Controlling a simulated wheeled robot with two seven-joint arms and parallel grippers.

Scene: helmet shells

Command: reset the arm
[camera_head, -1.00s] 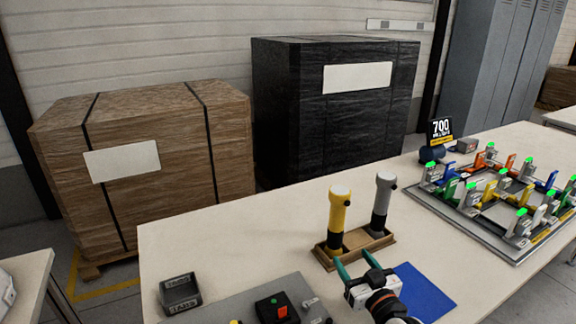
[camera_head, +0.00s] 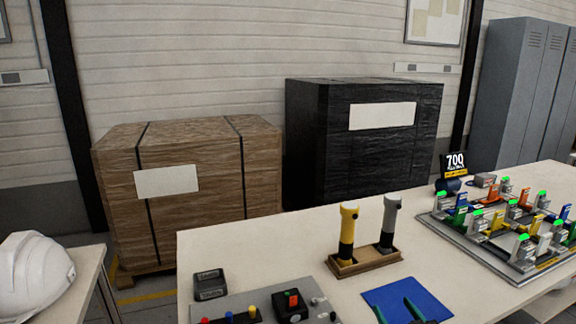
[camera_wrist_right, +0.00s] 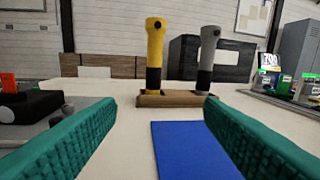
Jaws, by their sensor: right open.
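My right gripper (camera_head: 399,313) shows at the bottom edge of the head view, only its green fingertips in frame. In the right wrist view its two green fingers (camera_wrist_right: 150,135) are wide apart with nothing between them. It is over the near part of the table, by the blue mat (camera_head: 406,301), which also shows in the wrist view (camera_wrist_right: 190,150). My left gripper is in neither view.
A yellow tool (camera_head: 347,232) and a grey tool (camera_head: 389,222) stand upright in a wooden holder (camera_head: 366,264). A control panel (camera_head: 270,303) with buttons is at left. A fixture board (camera_head: 480,247) with colored clamps is at right. A white helmet (camera_head: 35,275) sits on another table.

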